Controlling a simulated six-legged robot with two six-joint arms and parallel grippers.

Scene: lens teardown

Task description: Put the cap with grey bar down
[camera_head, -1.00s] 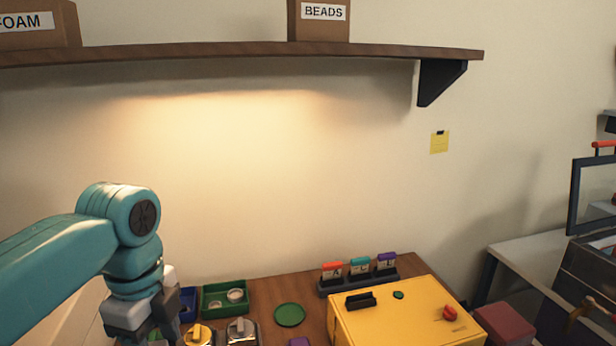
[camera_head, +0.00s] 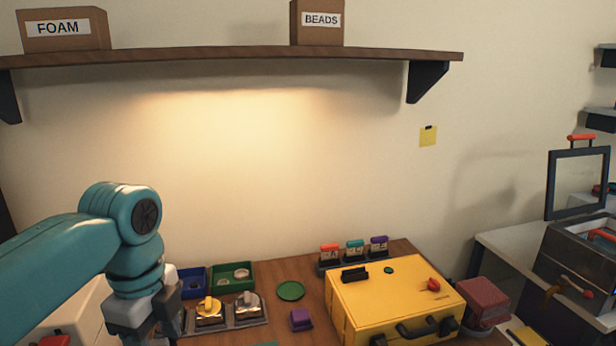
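A silver cap with a grey bar (camera_head: 249,305) sits in a grey holder (camera_head: 238,325) on the wooden table. A gold cap with a yellow bar (camera_head: 209,311) sits beside it on the left. My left gripper (camera_head: 150,338) points down at the lower left, left of the holder. Its fingertips run to the bottom edge of the picture, so I cannot tell its opening or whether it holds anything. My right gripper is not in view.
A green tray (camera_head: 251,283) with small round parts and a blue tray (camera_head: 196,292) stand behind the caps. A green disc (camera_head: 291,291) and a purple block (camera_head: 301,319) lie to the right. A yellow case (camera_head: 390,302) fills the table's right side.

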